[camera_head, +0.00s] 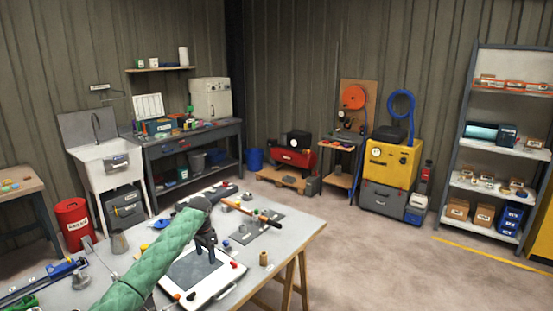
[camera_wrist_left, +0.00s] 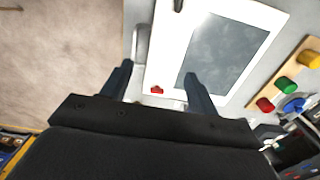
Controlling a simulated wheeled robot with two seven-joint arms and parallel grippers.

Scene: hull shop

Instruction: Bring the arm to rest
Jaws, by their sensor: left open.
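My left arm (camera_head: 150,262), in a padded green sleeve, reaches in from the lower left over the workbench in the head view. Its dark left gripper (camera_head: 205,256) points down above a white board with a dark grey panel (camera_head: 226,283). In the wrist view the left gripper (camera_wrist_left: 157,80) has its two fingers apart, with nothing held between them. The white board (camera_wrist_left: 163,62) lies beyond the fingertips, with a small red piece (camera_wrist_left: 157,90) on it. My right gripper is not in view.
The workbench (camera_head: 300,236) also bears a hammer-like tool (camera_head: 252,213), a tan cylinder (camera_head: 263,258) and a blue tool (camera_head: 45,278) at left. A wooden strip with coloured knobs (camera_wrist_left: 285,83) shows in the wrist view. Open floor (camera_head: 380,270) lies right of the bench.

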